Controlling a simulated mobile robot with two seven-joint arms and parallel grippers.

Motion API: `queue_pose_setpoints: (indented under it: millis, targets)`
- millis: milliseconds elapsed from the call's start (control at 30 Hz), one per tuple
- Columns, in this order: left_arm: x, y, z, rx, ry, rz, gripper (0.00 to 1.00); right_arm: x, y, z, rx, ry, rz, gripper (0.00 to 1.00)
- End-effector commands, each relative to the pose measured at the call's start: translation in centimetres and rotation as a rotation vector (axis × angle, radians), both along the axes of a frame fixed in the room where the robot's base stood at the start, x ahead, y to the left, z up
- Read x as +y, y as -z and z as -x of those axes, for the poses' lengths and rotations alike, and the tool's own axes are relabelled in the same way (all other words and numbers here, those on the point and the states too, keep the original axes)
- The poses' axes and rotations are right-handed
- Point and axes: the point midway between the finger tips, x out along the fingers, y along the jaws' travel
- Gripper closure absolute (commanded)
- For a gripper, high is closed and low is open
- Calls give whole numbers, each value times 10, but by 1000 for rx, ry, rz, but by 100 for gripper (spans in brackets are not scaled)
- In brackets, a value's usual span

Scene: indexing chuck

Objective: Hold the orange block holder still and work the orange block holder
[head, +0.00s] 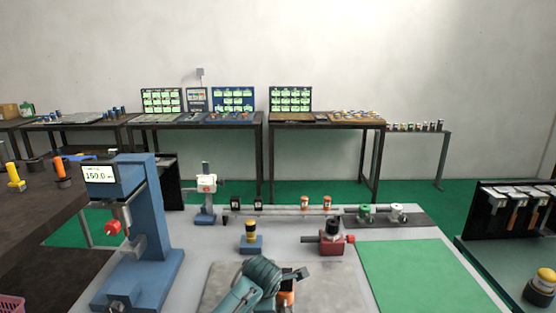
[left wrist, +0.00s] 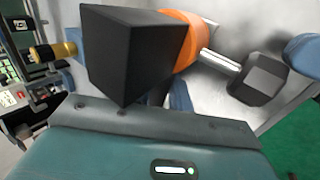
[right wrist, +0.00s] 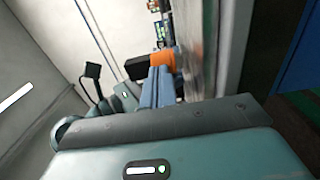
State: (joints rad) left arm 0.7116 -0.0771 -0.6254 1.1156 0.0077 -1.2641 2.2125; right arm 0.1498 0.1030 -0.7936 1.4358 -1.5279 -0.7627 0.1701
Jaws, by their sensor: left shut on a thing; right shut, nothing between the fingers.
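The orange block holder in the left wrist view has an orange collar (left wrist: 183,42) with a large black block (left wrist: 125,52) at one end. A metal shaft runs from the collar to a dark knob. My left gripper (left wrist: 172,96) is shut on the holder; the block hides part of the fingers. In the head view a little of the orange part (head: 286,286) shows beside my left wrist. In the right wrist view the orange collar (right wrist: 163,59) lies just beyond the tips of my right gripper (right wrist: 155,82), which is shut and empty. I cannot tell whether they touch.
A blue press with a display (head: 150,230) stands left of the work area. A yellow-topped blue fixture (head: 250,240) and a red fixture (head: 332,242) stand behind it. A green mat (head: 425,275) on the right is clear.

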Motion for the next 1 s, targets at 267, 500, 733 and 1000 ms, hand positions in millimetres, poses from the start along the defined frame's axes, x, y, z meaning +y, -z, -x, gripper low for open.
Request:
queue_pose_setpoints:
  millis: [267, 500, 733, 1000]
  targets:
    - [1, 1, 0, 1, -2, -2, 100, 0, 2, 35, 2, -1, 1, 100]
    - [3, 1, -1, 0, -6, -5, 100, -1, 2, 54, 1, 2, 2, 100]
    - [4, 1, -1, -1, -6, -6, 100, -2, 1, 55, -1, 3, 2, 100]
    - [4, 0, -1, -2, -6, -6, 68, -2, 1, 54, 0, 3, 2, 100]
